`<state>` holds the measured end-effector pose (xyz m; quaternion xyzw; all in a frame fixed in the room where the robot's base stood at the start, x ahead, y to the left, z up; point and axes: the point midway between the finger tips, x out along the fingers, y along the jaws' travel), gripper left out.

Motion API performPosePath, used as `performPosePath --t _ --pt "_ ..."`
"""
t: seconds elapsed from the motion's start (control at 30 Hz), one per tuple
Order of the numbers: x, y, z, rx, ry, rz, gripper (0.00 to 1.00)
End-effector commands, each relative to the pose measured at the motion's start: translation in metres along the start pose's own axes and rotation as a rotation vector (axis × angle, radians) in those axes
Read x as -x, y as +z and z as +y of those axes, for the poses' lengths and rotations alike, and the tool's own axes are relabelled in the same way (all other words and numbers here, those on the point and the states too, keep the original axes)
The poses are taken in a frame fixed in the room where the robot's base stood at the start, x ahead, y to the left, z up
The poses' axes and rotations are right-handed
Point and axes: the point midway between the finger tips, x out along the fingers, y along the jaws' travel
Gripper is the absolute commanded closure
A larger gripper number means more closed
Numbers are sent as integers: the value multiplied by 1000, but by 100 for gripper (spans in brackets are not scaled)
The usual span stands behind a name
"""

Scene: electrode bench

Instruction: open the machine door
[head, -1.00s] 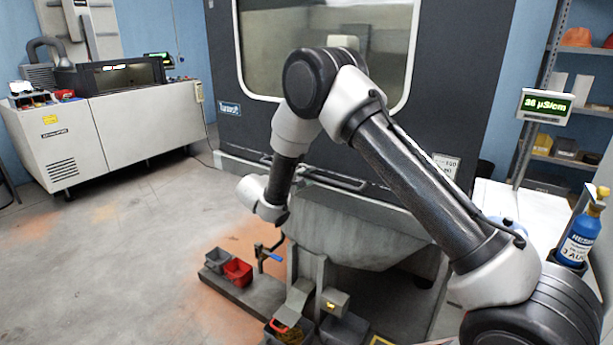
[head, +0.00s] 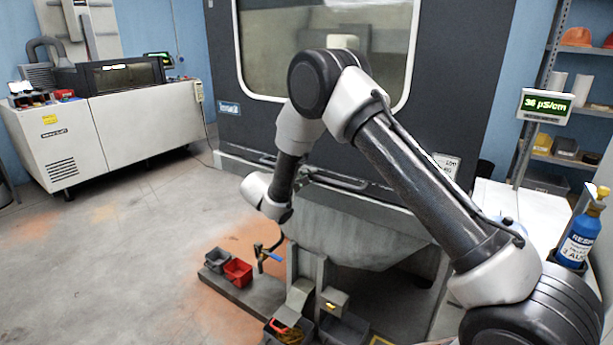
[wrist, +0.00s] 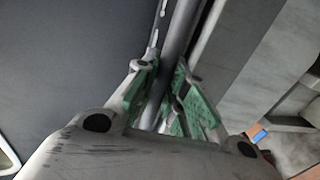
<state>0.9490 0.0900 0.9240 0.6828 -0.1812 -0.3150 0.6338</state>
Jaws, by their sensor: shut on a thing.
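The machine (head: 465,75) is a large dark cabinet with a framed window (head: 270,50) in its front. In the wrist view a dark flat panel (wrist: 70,55) fills the left, and a grey round bar (wrist: 181,38) runs beside it. My gripper (wrist: 163,88), with green finger pads, is shut on this bar, one finger on each side. In the head view my arm covers part of the machine's front, and the fingers cannot be made out. I see no clear gap at the door.
A low stand with a red bin (head: 238,271) and a grey bin (head: 217,259) is on the floor below my wrist. A white bench (head: 493,200) with a blue bottle (head: 580,238) is at the right. The floor at left is open.

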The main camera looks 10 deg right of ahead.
Motion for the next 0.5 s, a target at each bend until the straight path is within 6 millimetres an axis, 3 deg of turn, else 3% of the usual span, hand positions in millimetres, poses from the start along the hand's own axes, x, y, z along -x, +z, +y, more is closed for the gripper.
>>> performPosePath --t 0.27,0.5 --pt "11 -1 57 -9 11 2 100" --pt "28 -1 137 -11 12 1 100"
